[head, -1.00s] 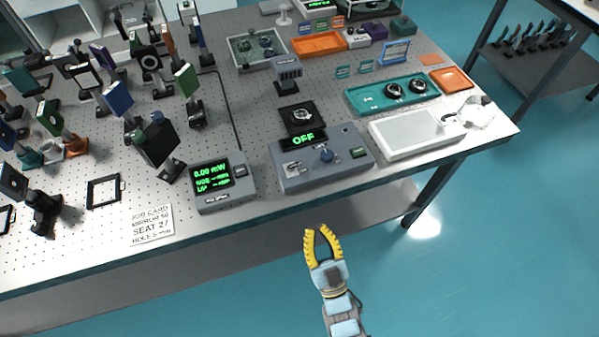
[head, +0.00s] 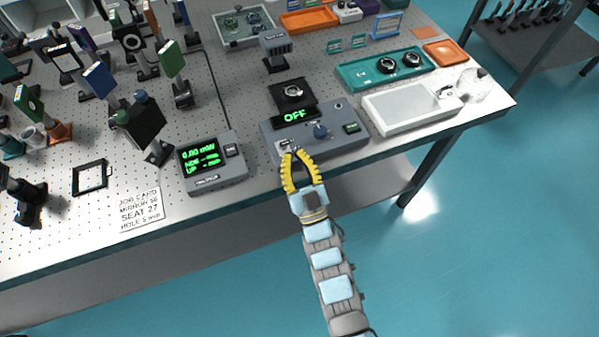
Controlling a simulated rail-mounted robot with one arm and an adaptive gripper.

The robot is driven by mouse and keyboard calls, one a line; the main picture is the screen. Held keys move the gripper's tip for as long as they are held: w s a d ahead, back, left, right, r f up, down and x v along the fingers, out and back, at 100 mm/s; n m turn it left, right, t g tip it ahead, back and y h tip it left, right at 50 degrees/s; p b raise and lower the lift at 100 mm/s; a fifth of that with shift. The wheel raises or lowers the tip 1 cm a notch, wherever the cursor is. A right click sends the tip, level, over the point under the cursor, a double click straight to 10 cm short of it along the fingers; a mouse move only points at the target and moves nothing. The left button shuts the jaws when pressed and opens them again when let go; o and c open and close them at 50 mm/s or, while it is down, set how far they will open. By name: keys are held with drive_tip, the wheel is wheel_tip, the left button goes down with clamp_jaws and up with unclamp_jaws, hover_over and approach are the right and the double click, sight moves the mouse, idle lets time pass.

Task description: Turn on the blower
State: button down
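A grey control box (head: 347,140) near the table's front edge has a lit display reading OFF (head: 296,116), a blue knob (head: 320,131) and a small green-lit panel (head: 351,127). A small silver switch-like part (head: 285,143) is at its front left; its exact position is too small to tell. A grey finned head (head: 275,48) on a post stands behind the box. Neither is clearly labelled as the blower. My gripper (head: 296,155) has its yellow fingers apart and empty. Its tips are over the box's front left, just below the silver part; contact cannot be told.
A power meter (head: 214,172) with green readout sits left of the box. A white tray (head: 405,112) is to its right. A black square mount (head: 292,93) is behind it. A job card (head: 139,208) and several optics mounts fill the left. The floor in front is clear.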

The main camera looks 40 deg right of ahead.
drive_tip(key=shift+w+d+r, duration=0.15)
drive_tip(key=shift+w+r, duration=0.2)
drive_tip(key=shift+w, duration=0.15)
drive_tip(key=shift+r+y+p, duration=0.2)
drive_tip(key=shift+y+p, duration=0.1)
drive_tip(key=shift+p, duration=0.15)
drive_tip(key=shift+w+d+r+g+p, duration=0.15)
drive_tip(key=shift+g+p, duration=0.55)
drive_tip(key=shift+p, duration=0.8)
